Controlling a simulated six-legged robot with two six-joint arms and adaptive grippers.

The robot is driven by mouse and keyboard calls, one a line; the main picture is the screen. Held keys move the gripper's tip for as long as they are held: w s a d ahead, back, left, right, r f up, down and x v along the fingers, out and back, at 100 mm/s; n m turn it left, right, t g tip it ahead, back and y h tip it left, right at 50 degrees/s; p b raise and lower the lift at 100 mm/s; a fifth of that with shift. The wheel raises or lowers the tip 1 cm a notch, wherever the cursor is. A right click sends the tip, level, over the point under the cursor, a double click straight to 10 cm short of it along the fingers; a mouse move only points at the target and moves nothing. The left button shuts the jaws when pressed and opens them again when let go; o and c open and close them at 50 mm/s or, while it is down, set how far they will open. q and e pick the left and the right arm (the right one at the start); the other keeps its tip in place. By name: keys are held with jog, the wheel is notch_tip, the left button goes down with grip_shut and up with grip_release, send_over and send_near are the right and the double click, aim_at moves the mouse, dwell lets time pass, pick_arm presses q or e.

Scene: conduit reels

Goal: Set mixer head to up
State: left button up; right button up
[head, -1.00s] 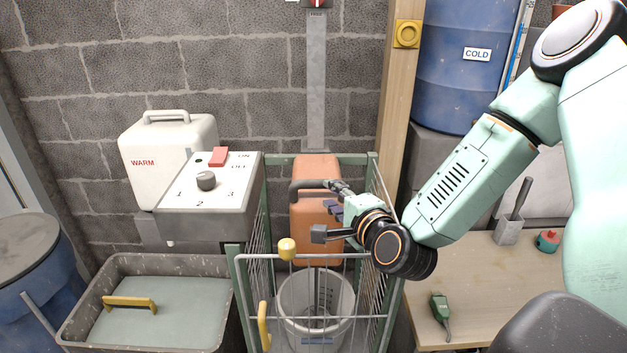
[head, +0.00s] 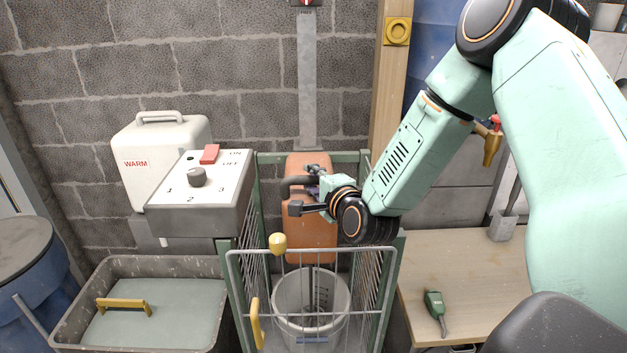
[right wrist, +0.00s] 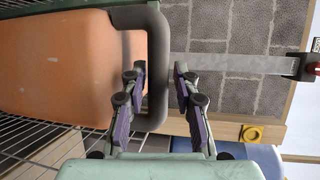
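The orange mixer head (head: 310,235) sits upright on the grey column (head: 307,90) inside a wire guard cage, with its shaft reaching down into a pale bucket (head: 290,320). A dark bar handle (right wrist: 157,60) sticks out from the mixer head, which also shows in the right wrist view (right wrist: 65,70). My right gripper (head: 303,189) is in front of the mixer head at the handle. In the right wrist view, its open fingers (right wrist: 160,75) stand on either side of the handle, with gaps visible. My left gripper is not in view.
The cage gate (head: 340,252) with a yellow knob (head: 278,244) stands in front. A switch box (head: 200,195) and a grey tub (head: 65,320) are left. A bench (head: 470,270) with a green tool (head: 435,305) is right. A red part (head: 305,2) tops the column.

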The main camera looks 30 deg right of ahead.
jog(key=shift+w+a+f, duration=0.1)
jog(key=shift+w+f, duration=0.1)
jog(key=shift+w, duration=0.25)
jog(key=shift+c, duration=1.7)
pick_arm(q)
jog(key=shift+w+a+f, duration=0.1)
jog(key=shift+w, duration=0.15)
pick_arm(e)
jog(key=shift+s, duration=0.15)
grip_shut()
jog(key=shift+r, duration=0.1)
